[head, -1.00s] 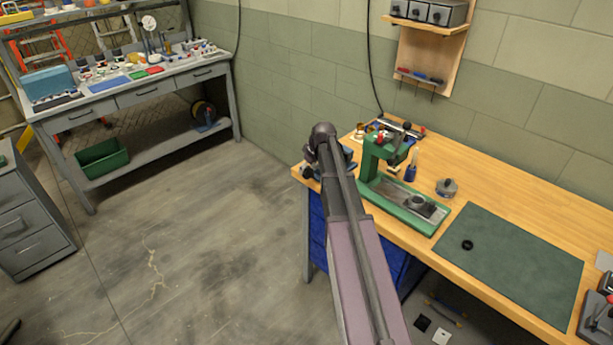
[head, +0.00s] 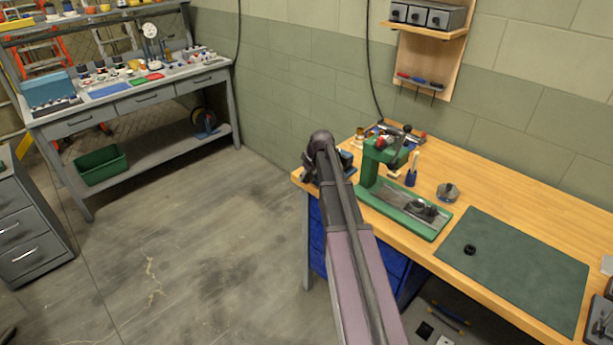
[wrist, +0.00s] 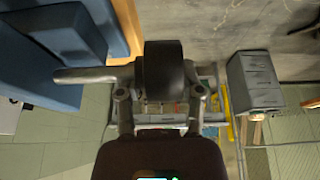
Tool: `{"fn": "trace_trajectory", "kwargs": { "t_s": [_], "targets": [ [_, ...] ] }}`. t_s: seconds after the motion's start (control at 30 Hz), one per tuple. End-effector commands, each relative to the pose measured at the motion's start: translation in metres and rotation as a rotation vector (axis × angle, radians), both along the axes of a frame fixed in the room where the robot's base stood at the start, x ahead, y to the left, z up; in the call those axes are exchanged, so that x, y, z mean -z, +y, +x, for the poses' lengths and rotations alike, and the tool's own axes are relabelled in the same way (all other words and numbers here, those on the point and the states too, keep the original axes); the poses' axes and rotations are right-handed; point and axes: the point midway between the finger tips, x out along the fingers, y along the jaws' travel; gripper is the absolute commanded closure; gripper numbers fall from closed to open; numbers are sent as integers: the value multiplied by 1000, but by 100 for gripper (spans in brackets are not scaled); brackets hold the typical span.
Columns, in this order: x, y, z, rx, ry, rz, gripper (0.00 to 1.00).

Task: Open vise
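The vise (head: 345,158) is at the near left corner of the wooden bench, mostly hidden behind my arm in the head view. In the wrist view the large blue vise body (wrist: 75,35) fills the upper left. A grey handle bar (wrist: 90,75) runs left from a dark rounded hub (wrist: 164,72). My gripper (wrist: 162,95) is at the hub, with one finger on each side of it. The fingertips are hard to separate from the hub and bar, so contact is unclear. In the head view the gripper is hidden behind my arm's end.
A green press (head: 400,208) stands on the bench just right of my arm. A dark green mat (head: 520,275) with a small black ring (head: 470,250) lies farther right. A grey workbench (head: 145,100) stands at the left wall. The floor between is clear.

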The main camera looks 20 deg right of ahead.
Motion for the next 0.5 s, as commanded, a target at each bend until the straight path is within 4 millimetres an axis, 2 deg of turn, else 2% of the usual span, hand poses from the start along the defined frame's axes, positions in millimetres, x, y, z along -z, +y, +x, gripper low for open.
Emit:
{"fn": "trace_trajectory", "kwargs": {
  "t_s": [0.5],
  "targets": [
    [1,4,-1,-5,67,-12,99]
  ]
}}
